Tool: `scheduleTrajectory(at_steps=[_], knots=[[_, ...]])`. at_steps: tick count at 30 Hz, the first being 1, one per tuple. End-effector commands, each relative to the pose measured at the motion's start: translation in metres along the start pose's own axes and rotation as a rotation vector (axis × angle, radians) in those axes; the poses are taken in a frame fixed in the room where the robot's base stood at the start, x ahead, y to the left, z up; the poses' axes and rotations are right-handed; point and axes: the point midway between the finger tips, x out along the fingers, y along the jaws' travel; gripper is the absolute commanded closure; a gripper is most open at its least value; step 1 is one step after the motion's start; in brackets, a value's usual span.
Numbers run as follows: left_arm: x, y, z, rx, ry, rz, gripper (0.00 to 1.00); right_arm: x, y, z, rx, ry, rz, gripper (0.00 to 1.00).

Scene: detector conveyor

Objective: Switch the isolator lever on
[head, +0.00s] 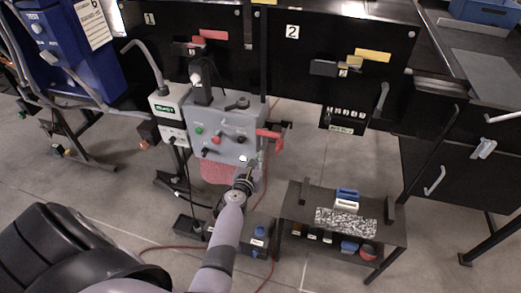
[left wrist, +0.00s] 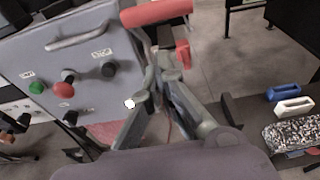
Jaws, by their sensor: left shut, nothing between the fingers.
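The isolator lever has a red handle (head: 268,134) on the right side of the grey control box (head: 222,152). In the left wrist view the red handle (left wrist: 156,13) shows at the top, with another red part (left wrist: 183,54) below it. My left gripper (head: 259,158) is shut and empty just below the red handle in the head view. Its fingers (left wrist: 160,80) also show in the left wrist view, close below the red parts; I cannot tell whether they touch. My right gripper is not in view.
A small table (head: 290,212) with a speckled block and a blue and a white item stands at lower right. Black conveyor panels (head: 310,60) stand behind. Bare floor lies between.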

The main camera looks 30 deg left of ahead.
Motion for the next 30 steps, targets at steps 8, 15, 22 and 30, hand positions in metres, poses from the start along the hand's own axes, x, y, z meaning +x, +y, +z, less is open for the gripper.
scheduleTrajectory(at_steps=[8,15,22,30], knots=[[-0.026,0.0,0.009,0.0,0.001,0.0,1.0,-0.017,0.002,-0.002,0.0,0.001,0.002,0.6],[-0.027,0.0,0.008,-0.001,0.001,0.0,1.0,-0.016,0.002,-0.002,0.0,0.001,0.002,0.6],[-0.027,0.0,0.008,0.0,0.001,0.0,1.0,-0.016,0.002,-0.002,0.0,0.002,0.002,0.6],[-0.03,-0.015,-0.029,0.156,0.058,-0.044,1.0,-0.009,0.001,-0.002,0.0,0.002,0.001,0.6]])
